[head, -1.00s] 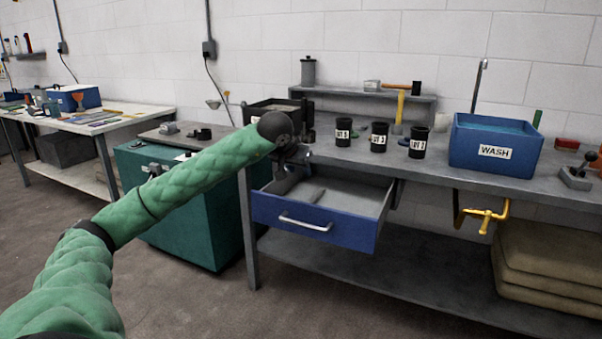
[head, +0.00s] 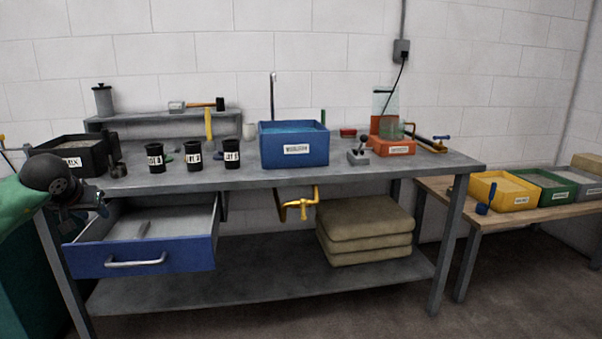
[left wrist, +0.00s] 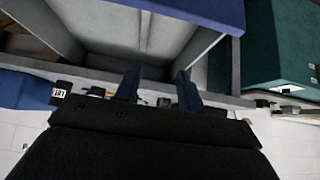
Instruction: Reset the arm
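My left arm (head: 14,205) comes in from the left edge in the head view. My left gripper (head: 88,212) is at the left end of the workbench, by the back left corner of the open blue drawer (head: 140,256). In the left wrist view the two fingers of my left gripper (left wrist: 158,85) stand apart with nothing between them, so it is open and empty. The drawer interior shows beyond the fingers in that view. My right arm and gripper are not in view.
The workbench (head: 370,172) carries a black bin (head: 72,160), three black labelled cups (head: 194,156), a blue water tub (head: 293,150) and an orange-based device (head: 392,147). A yellow clamp (head: 299,206) hangs below. A side table (head: 522,214) with coloured bins stands right.

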